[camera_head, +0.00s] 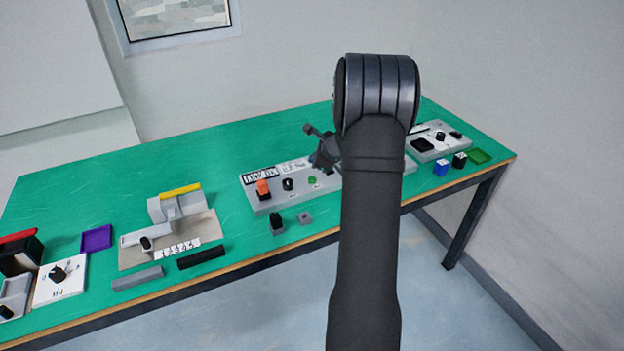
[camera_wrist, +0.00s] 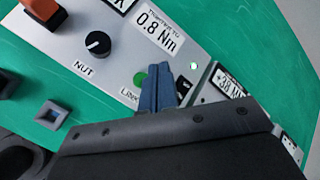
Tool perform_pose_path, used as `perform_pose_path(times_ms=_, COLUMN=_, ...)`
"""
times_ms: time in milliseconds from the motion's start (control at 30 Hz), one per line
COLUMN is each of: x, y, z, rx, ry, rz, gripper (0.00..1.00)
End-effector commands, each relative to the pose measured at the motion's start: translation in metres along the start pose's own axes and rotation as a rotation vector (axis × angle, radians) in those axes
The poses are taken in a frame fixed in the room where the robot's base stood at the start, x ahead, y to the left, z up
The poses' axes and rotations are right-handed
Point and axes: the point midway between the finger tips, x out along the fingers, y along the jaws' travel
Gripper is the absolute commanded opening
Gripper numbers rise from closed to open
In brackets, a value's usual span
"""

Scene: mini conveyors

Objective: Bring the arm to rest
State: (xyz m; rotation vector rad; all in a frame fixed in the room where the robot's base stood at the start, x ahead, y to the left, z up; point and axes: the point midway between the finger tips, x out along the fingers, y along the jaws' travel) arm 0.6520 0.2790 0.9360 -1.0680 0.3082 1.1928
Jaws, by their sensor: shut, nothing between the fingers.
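My gripper (camera_head: 322,158) is above the grey control panel (camera_head: 330,186) in the head view, partly hidden by my own arm. In the wrist view its two bluish fingers (camera_wrist: 158,75) are closed together with nothing between them. Their tips are over the panel close to a green button (camera_wrist: 140,80); I cannot tell the exact height. The panel carries an orange switch (camera_head: 263,188), a black knob (camera_head: 288,184) and a display reading 0.8 Nm (camera_wrist: 160,30).
A grey square piece (camera_head: 305,218) and a black-topped block (camera_head: 276,224) stand in front of the panel. Blue (camera_head: 440,168) and black (camera_head: 459,160) cubes and a green tray (camera_head: 480,156) are at right. A yellow-handled fixture (camera_head: 180,190) is at left. The green table behind is clear.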

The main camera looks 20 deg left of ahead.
Motion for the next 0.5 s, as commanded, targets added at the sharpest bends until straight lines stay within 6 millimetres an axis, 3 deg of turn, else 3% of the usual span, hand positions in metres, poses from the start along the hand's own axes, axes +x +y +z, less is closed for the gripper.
perform_pose_path(times_ms=333, x=0.002, y=0.001, z=-0.001, rx=0.001, ry=0.0, rz=0.001, gripper=0.0)
perform_pose_path(times_ms=500, x=0.014, y=0.011, z=-0.01, rx=0.002, ry=0.001, rz=0.003, gripper=0.0)
